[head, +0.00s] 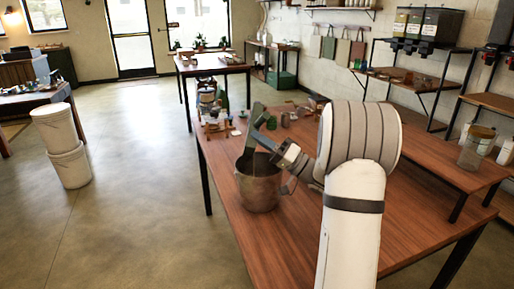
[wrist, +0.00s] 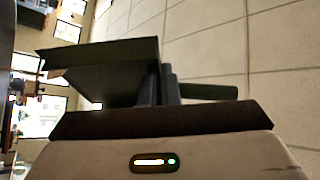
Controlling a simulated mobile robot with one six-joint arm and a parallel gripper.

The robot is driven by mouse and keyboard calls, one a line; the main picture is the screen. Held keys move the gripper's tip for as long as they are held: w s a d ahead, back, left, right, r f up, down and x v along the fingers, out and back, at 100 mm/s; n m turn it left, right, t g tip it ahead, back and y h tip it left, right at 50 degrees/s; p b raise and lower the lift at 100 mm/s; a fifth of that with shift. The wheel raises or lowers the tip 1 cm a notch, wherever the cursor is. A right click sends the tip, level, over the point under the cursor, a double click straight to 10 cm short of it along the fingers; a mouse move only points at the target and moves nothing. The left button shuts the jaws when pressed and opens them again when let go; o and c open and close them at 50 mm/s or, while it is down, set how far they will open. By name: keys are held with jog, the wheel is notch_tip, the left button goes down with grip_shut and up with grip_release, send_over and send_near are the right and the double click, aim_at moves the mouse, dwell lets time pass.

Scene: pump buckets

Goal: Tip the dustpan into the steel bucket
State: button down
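The steel bucket (head: 259,192) stands upright on the wooden table, its open top partly behind my gripper. My gripper (head: 268,139) is above the bucket's rim and shut on the handle of the dark green dustpan (head: 250,148). The dustpan is steeply tilted, with its lower end at or just over the bucket mouth; I cannot tell whether they touch. In the wrist view, the dustpan (wrist: 100,55) lies left of my fingers (wrist: 161,84), and its handle (wrist: 208,91) sticks out to the right. I cannot see whether anything is in the pan or the bucket.
The wooden table (head: 285,250) is clear in front of the bucket. Small items and a dark green cup (head: 285,120) stand behind it. A glass jar (head: 476,148) is at the right. Stacked white buckets (head: 70,165) stand on the floor at left.

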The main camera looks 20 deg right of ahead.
jog(key=d+m+t+b, duration=0.1)
jog(key=b, duration=0.1)
jog(key=s+d+f+m+t+y+b, duration=0.1)
jog(key=t+b, duration=0.1)
jog(key=b, duration=0.1)
jog(key=shift+d, duration=0.1)
jog(key=shift+d+t, duration=0.15)
jog(key=shift+t, duration=0.15)
jog(key=shift+b, duration=0.3)
jog(key=w+a+r+n+g+h+b, duration=0.15)
jog(key=w+a+n+g+h, duration=0.3)
jog(key=a+g+h, duration=0.45)
jog(key=w+a+f+n+g+h+p, duration=0.2)
jog(key=a+f+g+h+p, duration=0.3)
jog(key=a+p, duration=0.5)
notch_tip(320, 180, down, 2)
jog(key=w+h+p, duration=0.1)
jog(key=h+p, duration=0.2)
jog(key=p, duration=0.1)
jog(key=shift+w+a+g, duration=0.2)
jog(key=shift+w+g, duration=0.05)
jog(key=shift+g, duration=0.05)
